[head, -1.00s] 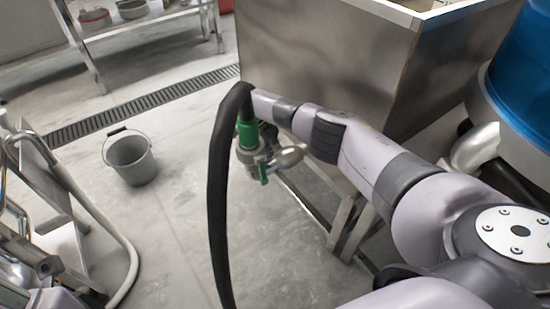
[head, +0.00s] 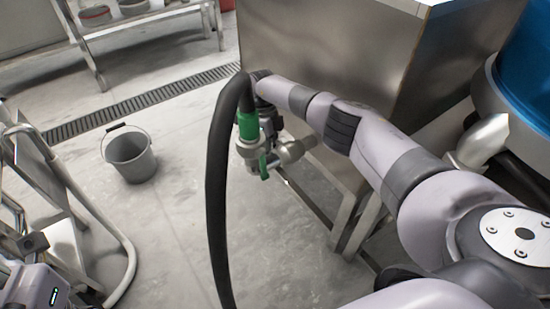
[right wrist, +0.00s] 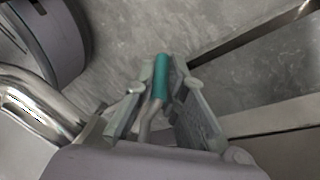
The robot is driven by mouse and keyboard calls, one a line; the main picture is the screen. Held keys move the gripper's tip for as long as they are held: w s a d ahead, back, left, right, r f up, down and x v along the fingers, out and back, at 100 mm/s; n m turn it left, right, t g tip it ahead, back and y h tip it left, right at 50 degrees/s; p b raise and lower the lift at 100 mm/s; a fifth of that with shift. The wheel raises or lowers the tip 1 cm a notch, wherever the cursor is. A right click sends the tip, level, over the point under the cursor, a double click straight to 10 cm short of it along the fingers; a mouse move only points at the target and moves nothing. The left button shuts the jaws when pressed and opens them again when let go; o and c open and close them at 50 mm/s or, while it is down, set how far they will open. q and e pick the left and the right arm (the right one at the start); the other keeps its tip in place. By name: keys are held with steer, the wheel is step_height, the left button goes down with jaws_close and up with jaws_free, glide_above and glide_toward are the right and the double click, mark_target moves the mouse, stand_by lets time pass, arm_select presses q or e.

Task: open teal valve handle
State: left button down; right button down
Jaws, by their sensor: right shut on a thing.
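The teal valve handle (right wrist: 161,78) is a short teal sleeve on a metal lever, between the fingers of my right gripper (right wrist: 160,90) in the right wrist view. That gripper is shut on it. In the head view, my right gripper (head: 268,122) points down at the metal valve (head: 284,151), partly hidden behind the black hose and its green fitting (head: 248,125). A small green lever (head: 263,168) shows below the valve. A lilac part of my left arm is at the lower left; its gripper (head: 33,243) is too unclear to read.
The black hose (head: 217,190) hangs in front of the valve. A steel hopper (head: 330,50) on legs stands behind my right arm. A grey bucket (head: 130,157) stands on open floor at left. A metal frame (head: 75,205) is at far left, and a blue container (head: 530,80) at right.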

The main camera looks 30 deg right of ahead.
steer(key=shift+a+y+b, duration=0.35)
steer(key=shift+y+b, duration=0.2)
steer(key=shift+y, duration=0.25)
steer(key=shift+a+r, duration=0.15)
steer(key=shift+r, duration=0.1)
steer(key=c, duration=1.6)
jaws_free()
steer(key=shift+c, duration=0.2)
steer(key=v, duration=0.7)
steer(key=shift+r, duration=0.15)
steer(key=shift+w, duration=0.1)
